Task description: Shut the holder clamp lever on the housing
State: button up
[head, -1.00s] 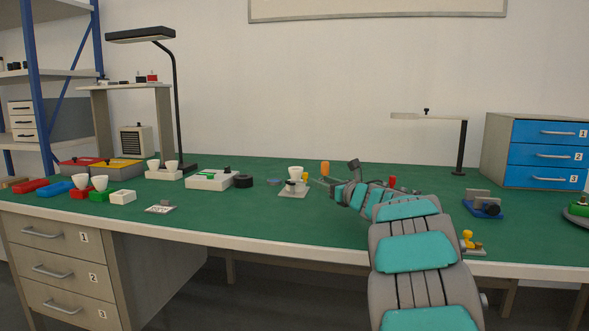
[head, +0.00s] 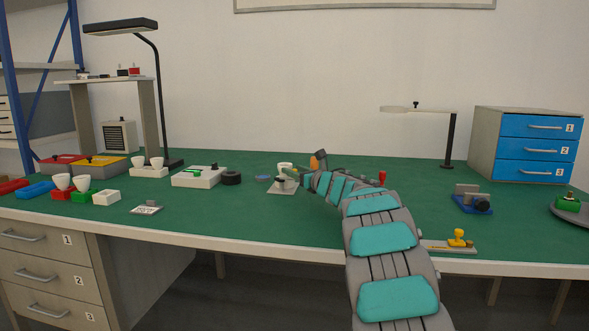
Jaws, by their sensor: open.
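A white cup-shaped housing (head: 284,169) stands in a holder on a pale base plate (head: 283,189) near the middle of the green bench. My gripper (head: 298,177) is at the right side of this housing, seen small and from behind my arm. It is open, though its fingers are hard to make out. I cannot tell whether it touches the holder. The clamp lever is too small and too covered by my gripper to make out. An orange upright part (head: 318,162) shows just behind my wrist.
A black ring (head: 231,178) and a white box (head: 199,177) lie left of the holder. A blue fixture (head: 472,199) and a yellow-handled toggle piece (head: 459,238) lie to the right. Blue drawers (head: 540,149) stand at the back right. The front middle of the bench (head: 240,215) is clear.

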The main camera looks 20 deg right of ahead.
jog(key=shift+w, duration=0.1)
jog(key=shift+c, duration=0.4)
grip_shut()
